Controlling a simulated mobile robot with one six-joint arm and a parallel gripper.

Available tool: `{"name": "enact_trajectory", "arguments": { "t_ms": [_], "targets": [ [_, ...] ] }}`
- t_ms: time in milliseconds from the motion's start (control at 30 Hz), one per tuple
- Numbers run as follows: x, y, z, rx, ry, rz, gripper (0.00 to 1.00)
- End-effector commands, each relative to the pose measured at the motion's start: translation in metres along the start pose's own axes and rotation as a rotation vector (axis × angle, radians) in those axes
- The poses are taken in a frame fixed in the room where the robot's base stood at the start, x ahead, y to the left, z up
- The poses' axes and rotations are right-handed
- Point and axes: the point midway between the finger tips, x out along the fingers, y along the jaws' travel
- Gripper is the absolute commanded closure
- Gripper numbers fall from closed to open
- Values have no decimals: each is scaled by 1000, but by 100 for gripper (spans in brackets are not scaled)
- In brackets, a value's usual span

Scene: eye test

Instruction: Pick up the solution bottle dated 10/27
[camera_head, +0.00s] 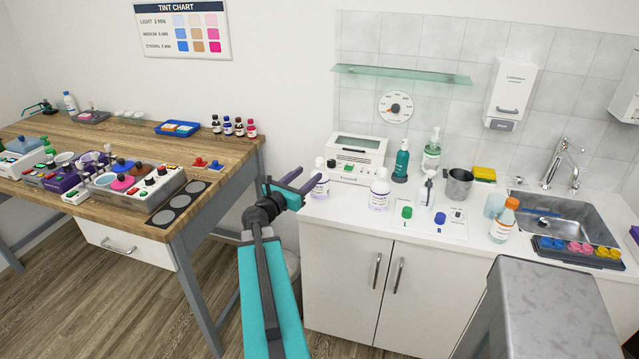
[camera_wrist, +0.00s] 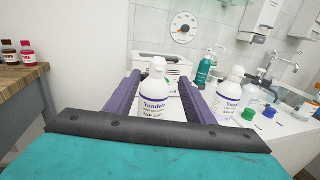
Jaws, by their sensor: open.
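Two similar white solution bottles with white caps and purple lettering stand on the white counter. The left bottle (camera_head: 321,178) shows in the wrist view (camera_wrist: 155,92) between my fingers; its small lower line appears to read EXP 10/27. The right bottle (camera_head: 380,190) shows in the wrist view (camera_wrist: 231,92) just outside my right finger; its date is too small to read. My gripper (camera_head: 308,176) is open and empty at the counter's left end, its purple fingers pointing at the left bottle. I cannot tell how far the fingers reach along it.
A white device (camera_head: 357,158) stands behind the bottles. A teal pump bottle (camera_head: 401,162), a metal cup (camera_head: 458,184) and an orange-capped bottle (camera_head: 503,222) stand to the right, before the sink (camera_head: 570,225). A glass shelf (camera_head: 400,75) hangs above. A wooden table (camera_head: 225,150) is left.

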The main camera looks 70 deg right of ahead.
Motion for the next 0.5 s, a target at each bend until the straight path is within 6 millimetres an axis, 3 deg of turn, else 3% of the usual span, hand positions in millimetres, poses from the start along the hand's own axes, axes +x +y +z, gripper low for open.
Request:
{"name": "enact_trajectory", "arguments": {
  "t_ms": [300, 500],
  "targets": [
    [35, 1, 1, 0, 1, 0, 51],
    [43, 0, 0, -1, 0, 0, 51]
  ]
}}
